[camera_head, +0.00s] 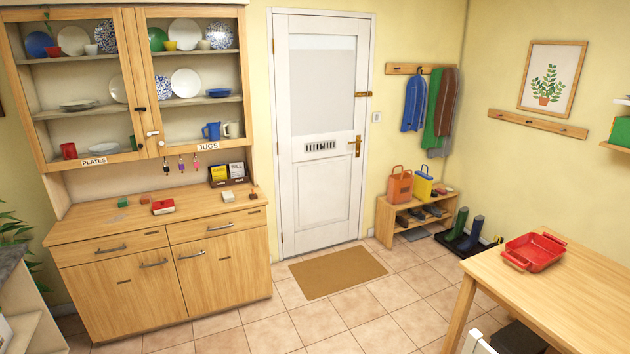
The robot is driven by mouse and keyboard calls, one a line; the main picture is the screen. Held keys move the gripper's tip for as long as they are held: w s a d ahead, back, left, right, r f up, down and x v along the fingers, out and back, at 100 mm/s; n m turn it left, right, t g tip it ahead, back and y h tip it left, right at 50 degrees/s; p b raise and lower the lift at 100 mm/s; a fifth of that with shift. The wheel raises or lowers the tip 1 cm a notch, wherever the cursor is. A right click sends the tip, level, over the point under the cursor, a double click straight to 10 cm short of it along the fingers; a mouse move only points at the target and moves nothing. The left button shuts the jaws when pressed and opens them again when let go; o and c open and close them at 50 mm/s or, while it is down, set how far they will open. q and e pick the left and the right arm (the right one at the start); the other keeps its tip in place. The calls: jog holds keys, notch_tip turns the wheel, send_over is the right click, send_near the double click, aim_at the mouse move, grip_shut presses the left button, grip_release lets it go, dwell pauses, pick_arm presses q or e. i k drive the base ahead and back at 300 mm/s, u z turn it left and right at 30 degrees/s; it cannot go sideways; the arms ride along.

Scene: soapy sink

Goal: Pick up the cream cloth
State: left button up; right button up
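I cannot make out a cream cloth for certain in the head view. A small cream item (228,196) lies on the wooden dresser top (95,226), towards its right end; it is too small to tell whether it is cloth or a block. Neither of my grippers can be made out in this view.
A wooden table (570,300) at the right carries a red dish (533,252). A white door (320,140) stands behind a brown doormat (338,272). A low shoe bench (412,218) with bags stands right of the door. The tiled floor (300,318) between dresser and table is clear.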

aim_at(227, 196)
jog(key=z, duration=0.1)
jog(key=i, duration=2.25)
jog(key=u, duration=0.95)
jog(key=i, duration=1.85)
jog(key=u, duration=1.05)
jog(key=i, duration=0.25)
jog(key=u, duration=0.05)
